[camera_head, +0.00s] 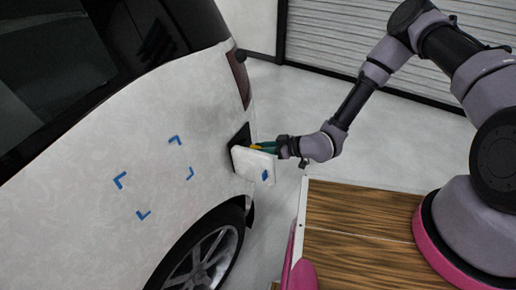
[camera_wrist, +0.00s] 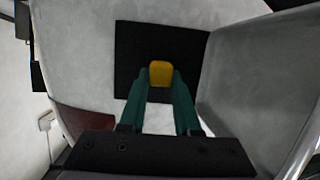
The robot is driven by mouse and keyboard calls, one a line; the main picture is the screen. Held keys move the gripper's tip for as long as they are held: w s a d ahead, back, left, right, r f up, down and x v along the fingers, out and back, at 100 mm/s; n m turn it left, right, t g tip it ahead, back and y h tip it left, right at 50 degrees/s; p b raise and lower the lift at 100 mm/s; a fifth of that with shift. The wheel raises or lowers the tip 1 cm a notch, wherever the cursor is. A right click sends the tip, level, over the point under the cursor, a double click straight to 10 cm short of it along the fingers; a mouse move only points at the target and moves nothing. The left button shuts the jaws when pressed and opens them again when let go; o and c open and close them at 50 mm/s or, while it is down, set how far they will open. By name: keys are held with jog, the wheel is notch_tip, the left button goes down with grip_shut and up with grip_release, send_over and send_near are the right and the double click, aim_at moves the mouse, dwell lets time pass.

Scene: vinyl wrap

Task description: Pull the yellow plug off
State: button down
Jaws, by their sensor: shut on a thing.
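The yellow plug (camera_wrist: 160,73) sits between the green fingertips of my gripper (camera_wrist: 160,84) in the wrist view, in front of a black square recess (camera_wrist: 130,50) in the white car's side. My gripper is shut on the plug. In the head view, my gripper (camera_head: 264,147) reaches in from the right behind the open white flap, and a bit of the yellow plug (camera_head: 256,147) shows at its tips. The black recess (camera_head: 241,137) is partly hidden by the flap. I cannot tell whether the plug still touches the recess.
The open white flap (camera_head: 252,165), with a blue mark, stands out from the car close by my gripper; it fills the right of the wrist view (camera_wrist: 255,100). The white car (camera_head: 90,150) fills the left. Clear floor (camera_head: 390,150) lies behind my arm.

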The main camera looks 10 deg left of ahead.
jog(key=s+d, duration=0.1)
jog(key=d, duration=0.5)
jog(key=shift+s+r, duration=0.15)
jog(key=shift+r, duration=0.25)
dwell(0.4)
dwell(0.4)
